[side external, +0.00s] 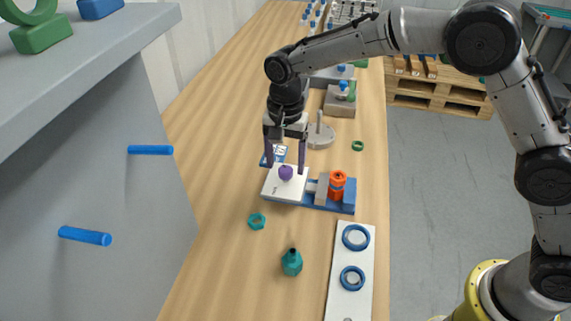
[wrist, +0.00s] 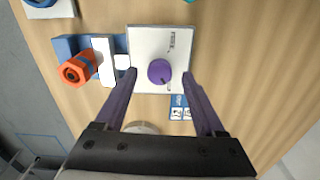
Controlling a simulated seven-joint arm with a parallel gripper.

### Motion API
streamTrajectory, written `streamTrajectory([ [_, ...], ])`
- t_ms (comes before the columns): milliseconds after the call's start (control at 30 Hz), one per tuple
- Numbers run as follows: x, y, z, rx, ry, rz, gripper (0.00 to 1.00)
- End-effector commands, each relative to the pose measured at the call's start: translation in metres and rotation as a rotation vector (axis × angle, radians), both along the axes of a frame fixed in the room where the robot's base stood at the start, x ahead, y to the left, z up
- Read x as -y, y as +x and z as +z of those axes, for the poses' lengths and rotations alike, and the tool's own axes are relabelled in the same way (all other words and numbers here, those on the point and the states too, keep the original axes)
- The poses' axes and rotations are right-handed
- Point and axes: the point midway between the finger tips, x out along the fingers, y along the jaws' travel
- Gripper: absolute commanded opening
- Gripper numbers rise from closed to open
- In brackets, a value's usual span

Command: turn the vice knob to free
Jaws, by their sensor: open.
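The purple vice knob (side external: 286,172) sits on a white square plate (side external: 271,190) at the left end of the blue vice base (side external: 318,206). In the wrist view the knob (wrist: 160,72) shows near the middle of the white plate (wrist: 146,36), with small dark markings beside it. An orange threaded part (side external: 337,181) stands between the grey and blue vice jaws; it also shows in the wrist view (wrist: 76,71). My gripper (side external: 286,170) is open above the plate. Its purple fingers (wrist: 160,74) are on either side of the knob, apart from it.
A blue-and-white card (wrist: 180,107) lies beside the plate. A teal nut (side external: 256,221) and teal bottle (side external: 291,262) are on the near table. A white panel with blue rings (side external: 354,277) lies at the near right. A grey shelf wall (side external: 130,190) stands left.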

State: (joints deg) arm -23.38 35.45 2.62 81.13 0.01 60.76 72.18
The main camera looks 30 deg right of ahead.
Motion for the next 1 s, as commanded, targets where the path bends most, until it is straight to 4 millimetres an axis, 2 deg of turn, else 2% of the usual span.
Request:
streamTrajectory([
  [167, 0.0002, -0.0005, -0.0134, -0.002, -0.001, 0.0, 0.72],
  [467, 0.0001, -0.0004, -0.015, -0.001, -0.001, 0.0, 0.72],
  [867, 0.0001, -0.0003, -0.0145, -0.001, -0.001, 0.0, 0.02],
  [1000, 0.0001, -0.0003, -0.0143, 0.0, 0.0, 0.0, 0.0],
])
